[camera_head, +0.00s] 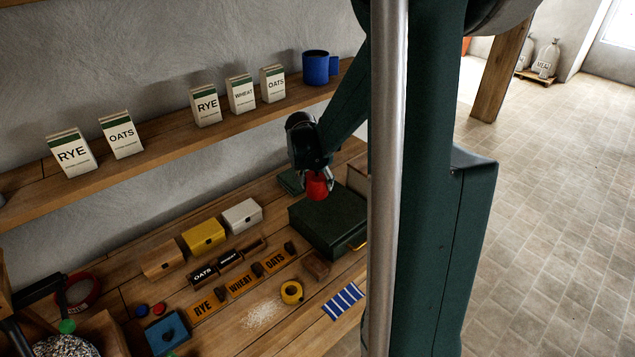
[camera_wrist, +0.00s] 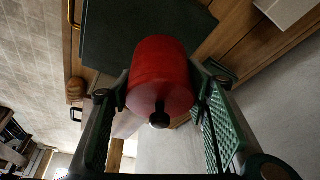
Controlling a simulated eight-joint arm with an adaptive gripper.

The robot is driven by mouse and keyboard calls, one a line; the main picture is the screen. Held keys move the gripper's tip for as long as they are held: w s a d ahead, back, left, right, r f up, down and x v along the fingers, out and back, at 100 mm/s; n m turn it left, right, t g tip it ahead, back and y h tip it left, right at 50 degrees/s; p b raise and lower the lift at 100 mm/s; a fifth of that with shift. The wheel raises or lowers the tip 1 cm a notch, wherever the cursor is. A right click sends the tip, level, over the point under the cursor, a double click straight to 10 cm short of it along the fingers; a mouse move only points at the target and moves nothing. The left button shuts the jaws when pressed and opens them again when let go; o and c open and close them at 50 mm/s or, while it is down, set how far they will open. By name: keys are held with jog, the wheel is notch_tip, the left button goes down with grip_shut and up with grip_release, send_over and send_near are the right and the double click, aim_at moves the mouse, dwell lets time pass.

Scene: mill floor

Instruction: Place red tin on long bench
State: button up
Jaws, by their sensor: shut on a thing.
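The red tin (camera_head: 317,187) is a red cylinder held between the fingers of my gripper (camera_head: 313,180), above the wooden bench (camera_head: 125,292) and near the dark green case. In the wrist view the red tin (camera_wrist: 160,75) shows large, with a dark knob on its near end, and the green ridged fingers of my gripper (camera_wrist: 158,95) close on it from both sides. The tin's lower end is clear of the bench as far as I can see. My arm and column hide the bench's right part in the head view.
A dark green case (camera_head: 335,222) lies on the bench below the gripper. White (camera_head: 242,216), yellow (camera_head: 204,236) and tan (camera_head: 162,258) boxes stand to its left. Yellow tape (camera_head: 291,292) and a blue striped cloth (camera_head: 343,301) lie in front. A wall shelf (camera_head: 170,147) holds packets and a blue mug (camera_head: 317,68).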

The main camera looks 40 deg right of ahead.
jog(key=shift+a, duration=0.1)
dwell(0.3)
